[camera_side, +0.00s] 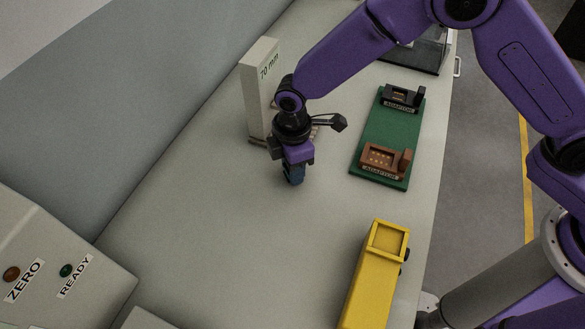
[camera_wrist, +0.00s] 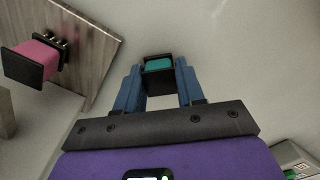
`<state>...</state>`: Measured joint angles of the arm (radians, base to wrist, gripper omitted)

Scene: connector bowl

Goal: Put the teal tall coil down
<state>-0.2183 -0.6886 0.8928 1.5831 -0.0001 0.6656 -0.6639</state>
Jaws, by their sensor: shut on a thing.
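The teal tall coil (camera_wrist: 159,65) shows in the wrist view between the blue fingers of my gripper (camera_wrist: 158,82), with a dark square flange around its teal part. My gripper is shut on it. In the side view my gripper (camera_side: 293,177) points down over the pale worktop, in front of the 70 mm post, and the fingers mostly hide the coil. I cannot tell whether the coil touches the worktop.
A pink coil (camera_wrist: 40,56) is by a wooden board (camera_wrist: 92,52) in the wrist view. A post marked 70 mm (camera_side: 262,88) stands behind my gripper. A green board (camera_side: 381,143) with two adaptors lies right. A yellow box (camera_side: 373,275) is nearer. Worktop left of my gripper is clear.

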